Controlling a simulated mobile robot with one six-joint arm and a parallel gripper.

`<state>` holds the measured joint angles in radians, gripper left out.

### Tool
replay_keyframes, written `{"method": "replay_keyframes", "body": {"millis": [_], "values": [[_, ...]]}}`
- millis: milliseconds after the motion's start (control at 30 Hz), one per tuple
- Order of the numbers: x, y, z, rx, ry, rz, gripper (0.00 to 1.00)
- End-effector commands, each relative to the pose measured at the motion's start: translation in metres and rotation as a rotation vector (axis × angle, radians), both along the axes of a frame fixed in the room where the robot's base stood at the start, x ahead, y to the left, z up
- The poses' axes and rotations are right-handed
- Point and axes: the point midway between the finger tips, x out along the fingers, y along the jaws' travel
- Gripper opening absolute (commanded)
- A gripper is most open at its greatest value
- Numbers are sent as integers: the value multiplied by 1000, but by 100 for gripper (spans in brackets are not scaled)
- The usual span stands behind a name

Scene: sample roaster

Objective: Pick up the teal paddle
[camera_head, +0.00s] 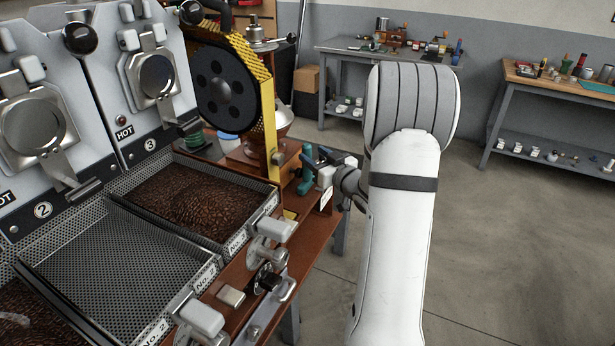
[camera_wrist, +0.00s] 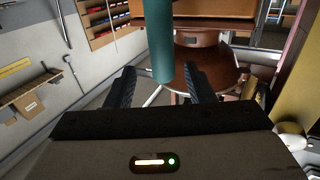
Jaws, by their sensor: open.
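The teal paddle shows as an upright teal cylinder (camera_wrist: 161,42) in the wrist view, entering from the top edge. Its lower end sits between or just beyond my fingertips, and its upper part is out of frame. In the head view the teal piece (camera_head: 306,174) is small, at the right end of the roaster bench, beside my gripper (camera_head: 316,163). In the wrist view my gripper (camera_wrist: 159,84) is open, with one dark finger on each side of the teal cylinder and visible gaps. I cannot tell how deep the cylinder is between the fingers.
A yellow chain guard (camera_head: 268,110) stands close to the left of my gripper. A tray of dark beans (camera_head: 190,200) and an empty mesh tray (camera_head: 110,262) lie nearer. Metal handles (camera_head: 268,255) line the front edge. Two workbenches stand behind; the floor (camera_head: 520,250) at right is clear.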

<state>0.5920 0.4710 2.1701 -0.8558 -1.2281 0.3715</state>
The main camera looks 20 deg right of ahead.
Motion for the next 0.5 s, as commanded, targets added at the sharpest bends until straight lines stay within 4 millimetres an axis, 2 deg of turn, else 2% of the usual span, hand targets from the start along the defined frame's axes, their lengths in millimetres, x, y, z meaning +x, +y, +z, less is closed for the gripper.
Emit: {"method": "replay_keyframes", "body": {"millis": [100, 233, 500], "values": [[18, 9, 1, 0, 2, 3, 49], [33, 10, 0, 0, 0, 0, 49], [38, 10, -1, 0, 2, -3, 49]]}}
